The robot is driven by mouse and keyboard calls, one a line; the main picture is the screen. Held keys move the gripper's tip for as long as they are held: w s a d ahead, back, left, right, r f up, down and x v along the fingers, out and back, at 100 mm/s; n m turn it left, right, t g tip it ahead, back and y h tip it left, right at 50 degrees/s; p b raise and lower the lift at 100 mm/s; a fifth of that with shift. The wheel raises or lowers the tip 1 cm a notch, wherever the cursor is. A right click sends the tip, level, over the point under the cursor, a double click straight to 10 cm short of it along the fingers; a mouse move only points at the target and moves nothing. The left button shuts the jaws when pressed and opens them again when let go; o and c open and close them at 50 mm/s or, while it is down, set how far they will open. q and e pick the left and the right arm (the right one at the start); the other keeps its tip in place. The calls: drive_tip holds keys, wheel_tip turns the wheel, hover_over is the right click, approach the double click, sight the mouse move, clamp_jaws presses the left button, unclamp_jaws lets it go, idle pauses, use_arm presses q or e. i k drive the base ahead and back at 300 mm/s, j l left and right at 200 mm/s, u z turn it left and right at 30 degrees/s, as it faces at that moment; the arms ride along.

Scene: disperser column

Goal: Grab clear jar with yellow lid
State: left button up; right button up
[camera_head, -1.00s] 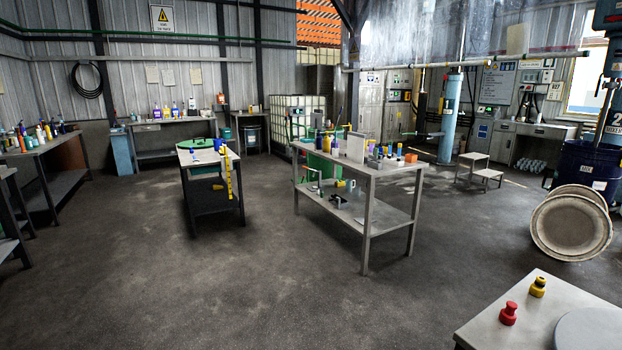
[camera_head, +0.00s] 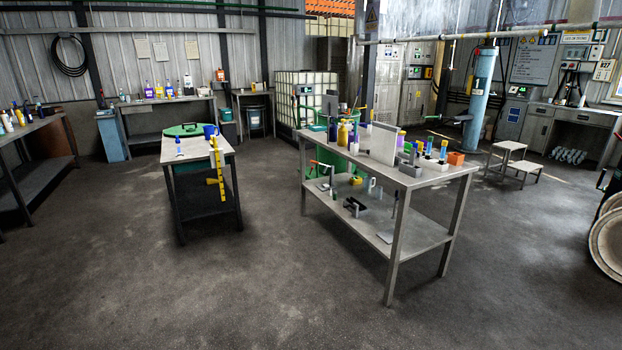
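I cannot make out a clear jar with a yellow lid for certain at this distance. A metal two-level table (camera_head: 431,185) stands right of the middle. Several small containers with coloured tops stand along its top. A yellow bottle (camera_head: 343,133) stands near the left end of the same top. Neither of my grippers is in view.
A smaller table (camera_head: 170,152) with a hanging yellow strip stands to the left. Back benches (camera_head: 140,105) hold bottles. A white step stool (camera_head: 508,150) and round drum ends (camera_head: 608,240) are at the right. The floor in front is clear.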

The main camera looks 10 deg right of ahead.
sight(399, 141)
drive_tip(key=i+l+z, duration=0.1)
drive_tip(key=i+z, duration=0.7)
drive_tip(key=i+j+z, duration=0.4)
drive_tip(key=i+l+z, duration=0.2)
drive_tip(key=i+z, duration=0.25)
drive_tip(key=i, duration=0.4)
drive_tip(key=i+z, duration=0.45)
drive_tip(key=i, duration=0.4)
drive_tip(key=i+j+z, duration=0.15)
drive_tip(key=i, duration=2.15)
drive_tip(key=i+u, duration=0.35)
drive_tip(key=i, duration=0.15)
drive_tip(key=i+u, duration=0.4)
drive_tip(key=i+l+u, duration=0.35)
drive_tip(key=i, duration=0.25)
